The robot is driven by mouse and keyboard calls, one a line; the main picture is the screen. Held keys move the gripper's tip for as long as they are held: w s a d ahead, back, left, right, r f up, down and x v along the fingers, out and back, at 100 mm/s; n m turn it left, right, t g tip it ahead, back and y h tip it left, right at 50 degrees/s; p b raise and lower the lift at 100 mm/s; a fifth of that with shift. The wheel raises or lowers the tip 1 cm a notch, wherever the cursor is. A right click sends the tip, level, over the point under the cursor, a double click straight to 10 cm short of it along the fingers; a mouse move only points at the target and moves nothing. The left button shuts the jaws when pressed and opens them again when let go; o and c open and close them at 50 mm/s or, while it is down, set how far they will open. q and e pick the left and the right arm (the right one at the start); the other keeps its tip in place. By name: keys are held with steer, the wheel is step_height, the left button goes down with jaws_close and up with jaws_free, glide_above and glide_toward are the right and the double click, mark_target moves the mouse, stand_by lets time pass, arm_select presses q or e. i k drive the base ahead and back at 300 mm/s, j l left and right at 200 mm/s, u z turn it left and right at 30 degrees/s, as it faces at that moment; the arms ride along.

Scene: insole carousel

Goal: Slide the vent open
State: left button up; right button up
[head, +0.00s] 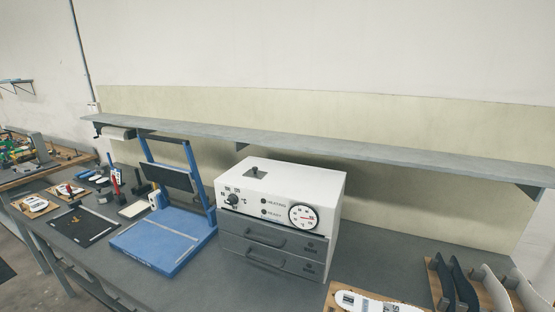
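A white box-shaped oven (318,184) with a dial gauge, a knob and two grey drawers stands on the workbench, right of centre in the head view. On its white top is a small dark grey plate with an upright tab (256,171), which looks like the vent slider. It is too small to tell how far open the vent is. Neither of my grippers is in view, and nothing touches the oven.
A blue press-like frame (165,240) stands left of the oven. A grey shelf (330,146) runs along the wall above and behind it. Insoles on a wooden rack (440,277) are at the right. Bare bench lies right of the oven.

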mark_target(254, 172)
steer(key=j+z, duration=0.35)
steer(key=j, duration=0.35)
steer(key=k+j+z, duration=0.1)
steer(key=j+z, duration=0.2)
steer(key=j, duration=0.4)
